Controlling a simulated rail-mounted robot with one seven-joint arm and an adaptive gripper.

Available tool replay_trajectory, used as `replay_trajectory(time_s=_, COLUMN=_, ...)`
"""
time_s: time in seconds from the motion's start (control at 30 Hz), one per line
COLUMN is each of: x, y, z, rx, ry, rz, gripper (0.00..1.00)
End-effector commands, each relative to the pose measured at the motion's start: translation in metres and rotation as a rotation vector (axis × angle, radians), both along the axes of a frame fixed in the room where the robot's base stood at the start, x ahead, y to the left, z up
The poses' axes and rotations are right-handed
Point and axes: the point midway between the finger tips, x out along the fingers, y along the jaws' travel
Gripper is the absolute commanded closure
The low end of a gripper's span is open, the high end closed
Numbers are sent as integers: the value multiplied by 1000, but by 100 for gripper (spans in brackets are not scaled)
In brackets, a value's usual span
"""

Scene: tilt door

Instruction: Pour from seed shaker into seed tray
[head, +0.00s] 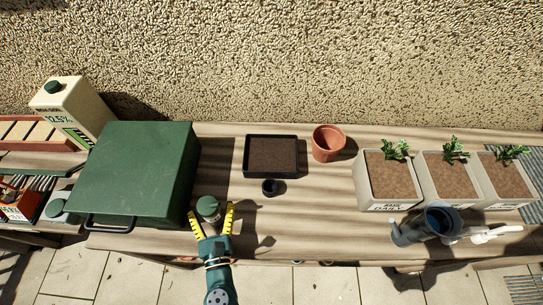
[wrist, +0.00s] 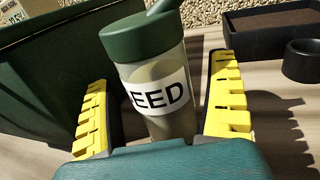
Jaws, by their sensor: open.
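The seed shaker (head: 208,207) has a dark green lid and stands upright on the bench, right of a green box. In the wrist view the shaker (wrist: 150,80) shows a clear body, a white label reading "EED" and a spout at its top. My gripper (head: 212,214) is open, with its yellow fingers on either side of the shaker. In the wrist view a gap shows between the shaker and each finger of my gripper (wrist: 158,110). The seed tray (head: 271,156) is black, filled with brown soil, and lies behind and right of the shaker; its corner shows in the wrist view (wrist: 270,35).
The large green box (head: 135,170) stands close on the left. A small black cup (head: 270,187) sits before the tray. A terracotta pot (head: 327,143), several planters (head: 388,180) and a watering can (head: 432,226) are to the right.

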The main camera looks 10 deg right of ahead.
Motion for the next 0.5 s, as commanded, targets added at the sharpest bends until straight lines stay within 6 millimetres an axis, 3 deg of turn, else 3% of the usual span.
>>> replay_trajectory(time_s=0.1, x=0, y=0, z=0, rx=0, ry=0, rz=0, gripper=11)
replay_trajectory(time_s=0.13, x=0, y=0, z=0, rx=0, ry=0, rz=0, gripper=16)
replay_trajectory(time_s=0.4, x=0, y=0, z=0, rx=0, ry=0, rz=0, gripper=67)
replay_trajectory(time_s=0.5, x=0, y=0, z=0, rx=0, ry=-1, rz=0, gripper=82)
